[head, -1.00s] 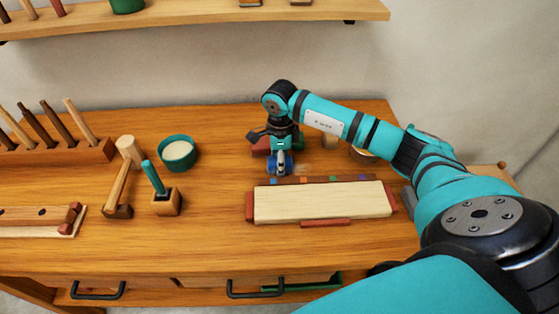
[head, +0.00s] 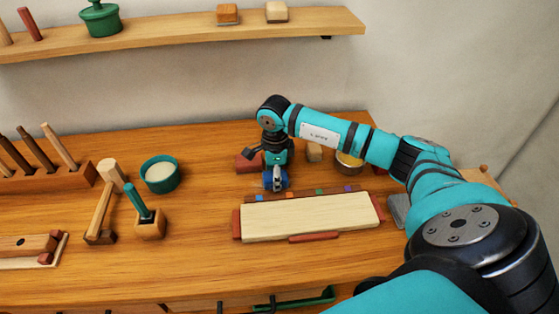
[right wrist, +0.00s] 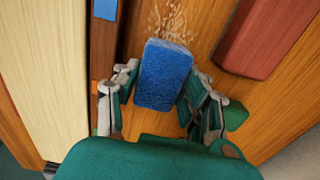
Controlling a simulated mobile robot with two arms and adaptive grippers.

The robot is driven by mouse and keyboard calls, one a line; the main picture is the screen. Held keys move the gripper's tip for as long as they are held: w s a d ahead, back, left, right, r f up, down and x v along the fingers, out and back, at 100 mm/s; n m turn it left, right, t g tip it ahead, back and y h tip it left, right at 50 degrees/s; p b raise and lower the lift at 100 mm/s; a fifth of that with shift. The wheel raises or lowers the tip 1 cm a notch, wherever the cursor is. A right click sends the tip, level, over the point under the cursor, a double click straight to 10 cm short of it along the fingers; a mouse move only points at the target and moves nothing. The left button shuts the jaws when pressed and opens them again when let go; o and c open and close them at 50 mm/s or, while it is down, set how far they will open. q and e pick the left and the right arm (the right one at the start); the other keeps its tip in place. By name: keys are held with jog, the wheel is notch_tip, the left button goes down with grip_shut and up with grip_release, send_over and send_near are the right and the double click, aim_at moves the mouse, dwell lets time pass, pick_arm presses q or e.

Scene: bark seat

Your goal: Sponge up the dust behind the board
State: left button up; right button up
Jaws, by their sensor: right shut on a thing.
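The long pale board (head: 310,218) with red end pieces lies on the wooden bench; part of it shows at the left of the right wrist view (right wrist: 45,75). My right gripper (head: 275,180) is behind the board near its left half, shut on a blue sponge (right wrist: 165,75). The sponge sits between the fingers, low over or on the bench; contact is unclear. Pale, crumbly dust (right wrist: 173,22) lies just beyond the sponge's far end in the wrist view. I cannot make the dust out clearly in the head view. My left gripper is not in view.
A strip with coloured squares (head: 283,195) runs along the board's back edge. A red block (head: 248,163), a small wooden block (head: 314,152) and a round bowl (head: 348,163) stand behind. A mallet (head: 103,205) and green bowl (head: 160,175) are left.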

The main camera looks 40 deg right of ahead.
jog(key=shift+w+a+f+b, duration=0.15)
jog(key=shift+w+a, duration=0.15)
jog(key=shift+a, duration=0.2)
jog(key=shift+w+a+r+b, duration=0.1)
jog(key=shift+w+a, duration=0.15)
jog(key=shift+a, duration=0.25)
jog(key=shift+w+a+f+b, duration=0.15)
jog(key=shift+w+a, duration=0.15)
jog(key=shift+a, duration=0.2)
jog(key=shift+s+d+r, duration=0.1)
jog(key=shift+s+d, duration=0.35)
jog(key=shift+d, duration=0.25)
jog(key=shift+s+d+f, duration=0.1)
jog(key=shift+s+d, duration=0.3)
jog(key=shift+d, duration=0.35)
jog(key=shift+s+d+r, duration=0.1)
jog(key=shift+s+d, duration=0.35)
jog(key=shift+d, duration=0.25)
jog(key=shift+a, duration=0.1)
jog(key=shift+w+a+r+b, duration=0.15)
jog(key=shift+w+a, duration=0.3)
jog(key=shift+a, duration=0.25)
jog(key=shift+w+a+f+b, duration=0.1)
jog(key=shift+w+a, duration=0.4)
jog(key=shift+a, duration=0.15)
jog(key=shift+w+a+r+b, duration=0.15)
jog(key=shift+w+a, duration=0.3)
jog(key=shift+a, duration=0.25)
jog(key=shift+r+p, duration=1.75)
jog(key=shift+r, duration=1.25)
